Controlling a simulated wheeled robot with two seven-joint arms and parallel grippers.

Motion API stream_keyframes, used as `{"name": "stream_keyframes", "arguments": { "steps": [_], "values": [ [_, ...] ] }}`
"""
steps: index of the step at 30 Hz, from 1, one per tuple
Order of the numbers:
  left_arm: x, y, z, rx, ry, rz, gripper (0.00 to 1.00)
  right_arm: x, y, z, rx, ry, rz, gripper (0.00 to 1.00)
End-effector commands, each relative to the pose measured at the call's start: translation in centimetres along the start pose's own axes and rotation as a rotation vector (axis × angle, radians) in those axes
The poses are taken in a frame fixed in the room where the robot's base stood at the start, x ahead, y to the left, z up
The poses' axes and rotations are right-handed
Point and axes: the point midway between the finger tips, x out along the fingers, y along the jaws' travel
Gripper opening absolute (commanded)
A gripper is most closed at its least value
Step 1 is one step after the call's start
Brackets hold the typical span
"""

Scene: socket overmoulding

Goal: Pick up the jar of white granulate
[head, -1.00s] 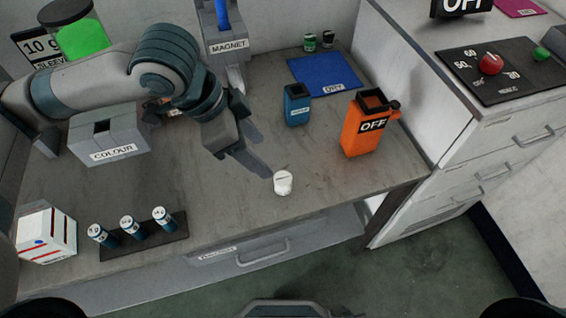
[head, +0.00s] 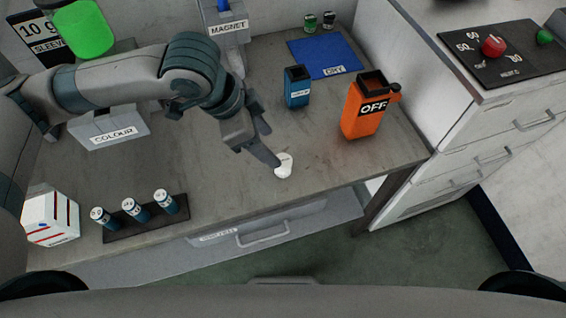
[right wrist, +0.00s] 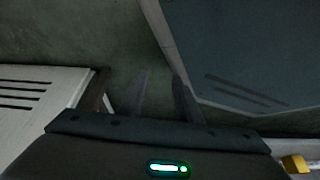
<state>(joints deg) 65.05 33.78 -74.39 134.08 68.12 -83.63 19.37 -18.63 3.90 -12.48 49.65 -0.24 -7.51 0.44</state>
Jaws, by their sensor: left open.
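A small white jar (head: 284,169) stands upright near the front edge of the grey bench in the head view. My left gripper (head: 272,153) comes in from the upper left, with its fingers pointing down at the jar. It is open, and its fingertips are right at the jar's left side. One finger overlaps the jar's edge in the picture, and I cannot tell whether they touch. My right gripper (right wrist: 161,92) shows in the right wrist view with its two fingers apart and nothing between them, over the dark floor.
An orange bin marked OFF (head: 362,118) and a blue container (head: 297,88) stand right of and behind the jar. A rack of vials (head: 147,223) and a white box (head: 48,216) lie to the left. A blue mat (head: 325,58) is at the back. The bench right of the jar is clear.

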Motion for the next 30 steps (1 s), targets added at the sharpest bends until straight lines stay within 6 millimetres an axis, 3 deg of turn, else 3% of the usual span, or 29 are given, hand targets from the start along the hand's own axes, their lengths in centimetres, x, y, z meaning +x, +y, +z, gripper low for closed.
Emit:
{"name": "stream_keyframes", "arguments": {
  "steps": [6,12,30],
  "values": [
    [3.9,0.0,0.0,-0.002,-0.002,0.002,0.55,-0.5,0.2,1.8,0.000,-0.042,0.002,0.31],
    [6.1,-0.1,0.0,-0.001,-0.001,0.000,0.55,-0.7,0.4,3.2,0.000,-0.074,0.005,0.31],
    [7.4,-0.3,0.3,-0.002,-0.002,0.001,0.55,-0.8,0.8,2.4,0.000,-0.075,0.009,0.31]
  ]
}}
